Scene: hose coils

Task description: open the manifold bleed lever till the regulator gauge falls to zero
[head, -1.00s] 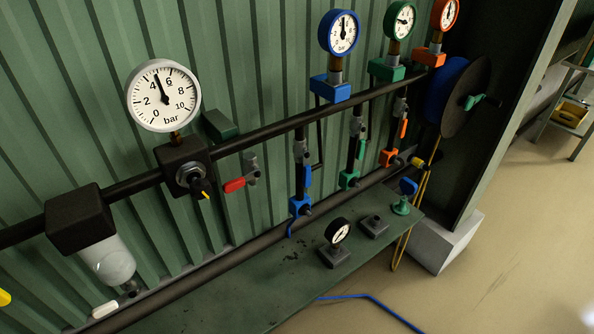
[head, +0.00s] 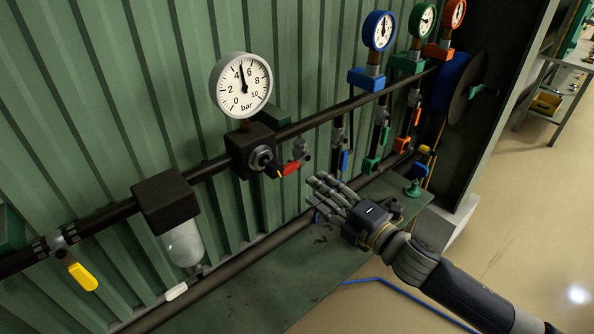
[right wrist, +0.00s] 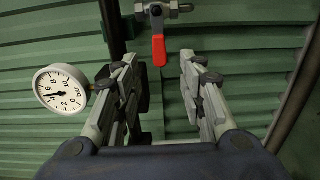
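The round white bar gauge (head: 241,85) stands on the black regulator block (head: 250,150), its needle between 4 and 6. Beside the block, on the black manifold pipe, is a small valve with a red lever (head: 290,169). My right gripper (head: 325,190) is open and empty, below and to the right of the red lever and apart from it. In the right wrist view the red lever (right wrist: 159,52) hangs beyond the gap between the spread fingers (right wrist: 161,66). The gauge (right wrist: 61,90) shows there at the left. My left gripper is not in view.
A yellow lever (head: 83,276) and a clear filter bowl (head: 184,244) are on the left. Blue (head: 380,30), green (head: 422,19) and orange (head: 453,13) gauges stand right. A green shelf (head: 270,284) runs below the lower pipe. A blue hose (head: 385,285) lies on the floor.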

